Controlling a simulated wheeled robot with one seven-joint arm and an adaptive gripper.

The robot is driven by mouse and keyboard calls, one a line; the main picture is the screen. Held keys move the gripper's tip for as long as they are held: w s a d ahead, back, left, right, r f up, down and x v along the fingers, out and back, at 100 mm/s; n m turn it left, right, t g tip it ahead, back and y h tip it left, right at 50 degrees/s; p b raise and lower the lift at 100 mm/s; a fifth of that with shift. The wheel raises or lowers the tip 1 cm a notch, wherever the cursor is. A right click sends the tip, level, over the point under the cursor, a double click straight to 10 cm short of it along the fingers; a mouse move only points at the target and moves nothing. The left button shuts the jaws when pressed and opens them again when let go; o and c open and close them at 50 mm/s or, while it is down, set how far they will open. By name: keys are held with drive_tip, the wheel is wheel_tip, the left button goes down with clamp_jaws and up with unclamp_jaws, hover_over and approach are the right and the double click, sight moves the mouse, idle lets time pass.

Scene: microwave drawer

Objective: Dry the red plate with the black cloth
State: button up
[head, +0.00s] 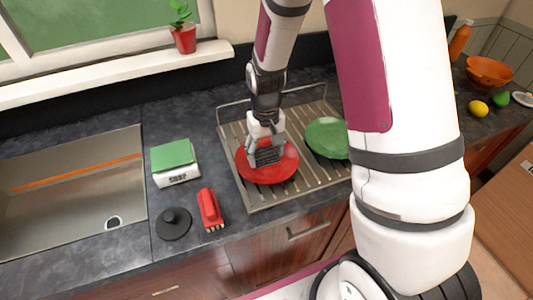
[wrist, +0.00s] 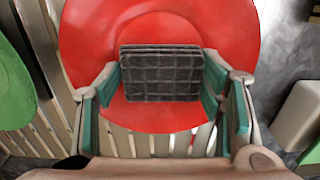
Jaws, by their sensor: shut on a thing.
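The red plate (head: 283,173) lies on the metal drying rack (head: 229,141) on the counter. It fills much of the wrist view (wrist: 90,40). My gripper (head: 264,150) is over the plate and shut on the folded black cloth (wrist: 162,74), which shows a grid pattern. In the head view the cloth (head: 267,156) is low over the plate's middle. The cloth appears at or very near the plate's surface, but I cannot tell if they touch.
A green plate (head: 327,138) lies right of the red one on the rack. Left of the rack are a soap box with a green sponge (head: 173,154), a red brush (head: 209,207), a black stopper (head: 174,222) and the sink (head: 75,190). A potted plant (head: 184,38) stands on the sill.

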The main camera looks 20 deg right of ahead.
drive_tip(key=shift+s+r+p, duration=0.15)
drive_tip(key=shift+s+p, duration=0.4)
drive_tip(key=shift+s, duration=0.2)
drive_tip(key=shift+w+b, duration=0.4)
drive_tip(key=shift+w, duration=0.45)
drive_tip(key=shift+s+p, duration=0.3)
drive_tip(key=shift+s, duration=0.15)
drive_tip(key=shift+r+p, duration=1.3)
drive_tip(key=shift+r, duration=2.15)
drive_tip(key=shift+w, duration=0.1)
